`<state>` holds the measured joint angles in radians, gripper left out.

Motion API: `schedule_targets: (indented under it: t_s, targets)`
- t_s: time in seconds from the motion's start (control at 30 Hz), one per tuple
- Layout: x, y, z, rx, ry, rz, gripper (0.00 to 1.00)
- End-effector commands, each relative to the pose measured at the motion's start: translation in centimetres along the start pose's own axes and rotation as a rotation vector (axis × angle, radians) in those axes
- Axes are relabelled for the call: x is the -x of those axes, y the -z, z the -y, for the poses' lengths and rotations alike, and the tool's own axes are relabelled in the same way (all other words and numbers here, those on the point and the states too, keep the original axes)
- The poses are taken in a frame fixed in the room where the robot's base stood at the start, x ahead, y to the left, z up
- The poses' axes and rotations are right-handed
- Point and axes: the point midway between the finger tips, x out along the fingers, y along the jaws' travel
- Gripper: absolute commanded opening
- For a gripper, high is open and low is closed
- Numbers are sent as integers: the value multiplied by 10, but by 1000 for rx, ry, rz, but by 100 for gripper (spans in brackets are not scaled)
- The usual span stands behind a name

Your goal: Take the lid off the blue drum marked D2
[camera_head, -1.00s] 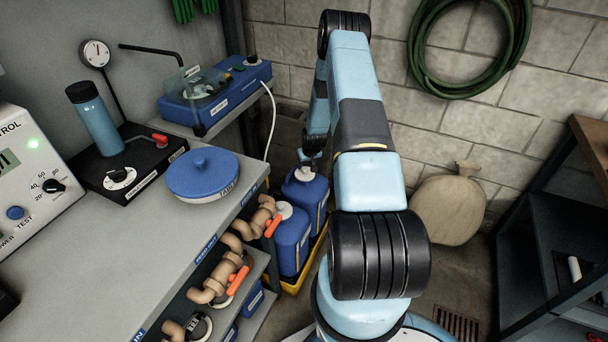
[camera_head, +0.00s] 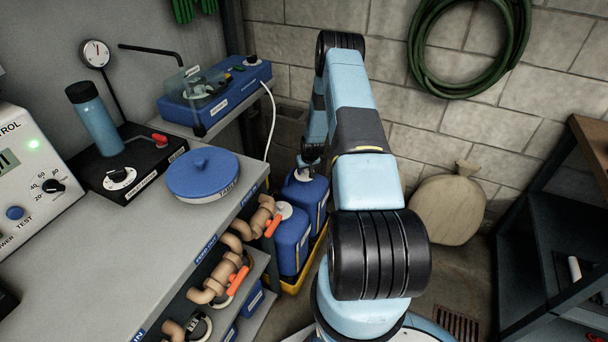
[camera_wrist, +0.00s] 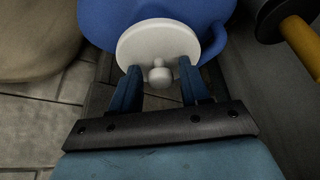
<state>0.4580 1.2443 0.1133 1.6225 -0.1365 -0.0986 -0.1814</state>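Two blue drums stand side by side near the bench, the front drum (camera_head: 291,245) and the back drum (camera_head: 308,198). I cannot read a D2 mark on either. The front drum has a pale lid (camera_head: 284,210). My gripper (camera_head: 308,163) is above the back drum, pointing down at its top, and partly hides its lid. In the wrist view, a white round lid (camera_wrist: 150,38) with a small knob (camera_wrist: 160,75) sits on a blue drum (camera_wrist: 100,18). My gripper (camera_wrist: 160,70) is open, with one finger on each side of the knob and gaps between.
The drums stand in a yellow tray (camera_head: 290,288). At the left is a grey bench (camera_head: 110,250) with a blue round lidded item (camera_head: 203,175); pipes with orange handles (camera_head: 238,280) line its edge. A beige sack-like object (camera_head: 447,210) leans on the back wall.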

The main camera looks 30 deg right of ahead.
Motion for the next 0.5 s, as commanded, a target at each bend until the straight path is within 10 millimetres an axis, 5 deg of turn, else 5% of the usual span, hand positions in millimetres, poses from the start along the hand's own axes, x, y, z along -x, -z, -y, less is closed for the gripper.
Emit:
schedule_targets:
  t_s: [0.5]
  targets:
    - [0,0,0,0,0,0,0]
